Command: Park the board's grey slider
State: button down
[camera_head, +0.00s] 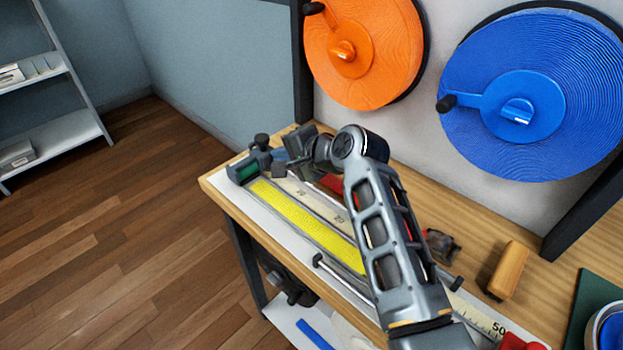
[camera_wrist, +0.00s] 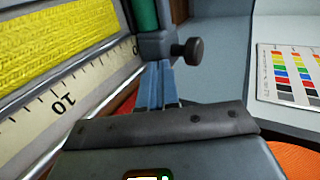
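The long board (camera_head: 305,240) lies along the bench's front edge, with a bright yellow strip and a number scale. A grey block (camera_head: 237,174) with a green part and a dark knob (camera_head: 262,141) sits at its far left end; I take it for the grey slider but cannot be sure. In the wrist view the grey block (camera_wrist: 152,46) and its knob (camera_wrist: 190,50) are just beyond the fingertips. My gripper (camera_wrist: 158,75) has its fingers side by side, seemingly with nothing between them. Whether the fingertips touch the block is unclear. My arm hides the board's middle.
A thin metal rod (camera_head: 345,281) lies over the board's near side. A wooden block (camera_head: 508,270) stands on the bench at right. Orange (camera_head: 365,75) and blue (camera_head: 573,75) reels hang on the wall behind. A colour chart (camera_wrist: 288,78) shows at right in the wrist view.

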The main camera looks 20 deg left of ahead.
aim_at(267, 148)
jog(key=a, duration=0.1)
jog(key=w+a+b, duration=0.1)
jog(key=shift+a+f, duration=0.1)
jog(key=shift+a, duration=0.4)
jog(key=shift+a+r, duration=0.1)
jog(key=shift+r, duration=0.1)
